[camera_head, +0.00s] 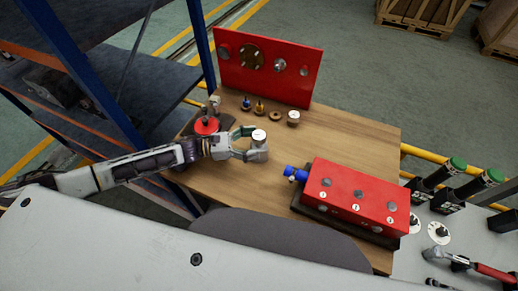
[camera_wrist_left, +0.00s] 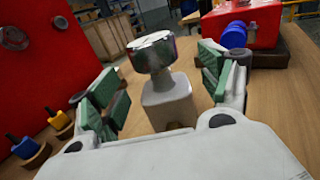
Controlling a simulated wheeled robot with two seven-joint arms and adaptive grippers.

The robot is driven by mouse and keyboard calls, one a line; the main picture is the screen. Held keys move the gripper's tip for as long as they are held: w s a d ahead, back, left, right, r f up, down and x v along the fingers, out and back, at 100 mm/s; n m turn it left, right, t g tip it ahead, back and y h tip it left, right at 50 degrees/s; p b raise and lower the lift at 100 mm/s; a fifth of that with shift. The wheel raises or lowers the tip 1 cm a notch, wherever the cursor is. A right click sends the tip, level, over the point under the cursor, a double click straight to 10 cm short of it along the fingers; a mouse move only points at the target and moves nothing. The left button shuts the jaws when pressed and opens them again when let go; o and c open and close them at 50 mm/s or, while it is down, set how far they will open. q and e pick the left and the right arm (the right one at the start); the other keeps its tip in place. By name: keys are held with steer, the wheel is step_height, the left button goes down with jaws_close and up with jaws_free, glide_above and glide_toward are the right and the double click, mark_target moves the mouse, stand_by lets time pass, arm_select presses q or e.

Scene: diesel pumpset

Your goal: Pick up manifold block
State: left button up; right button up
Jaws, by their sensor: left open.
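A pale grey block (camera_wrist_left: 168,100) with a round metal cap (camera_wrist_left: 152,45) stands upright on the wooden table; I take it to be the manifold block. In the head view its round top (camera_head: 258,135) shows at the fingertips of my left gripper (camera_head: 250,143). My left gripper is open, with one green-padded finger on each side of the block. In the wrist view, gaps show between the pads and the block. The block's foot is partly hidden by the gripper body. My right gripper is not in view.
A red box (camera_head: 360,195) with a blue fitting (camera_head: 294,173) lies to the right. A red upright panel (camera_head: 268,66) stands at the back, with several small parts before it. A red round part (camera_head: 207,126) sits beside my left wrist. Blue shelving (camera_head: 100,100) stands left.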

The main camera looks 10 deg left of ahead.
arm_select(q)
steer(key=shift+p+x, duration=0.3)
steer(key=shift+x, duration=0.85)
steer(key=shift+d+r, duration=0.1)
jaws_close()
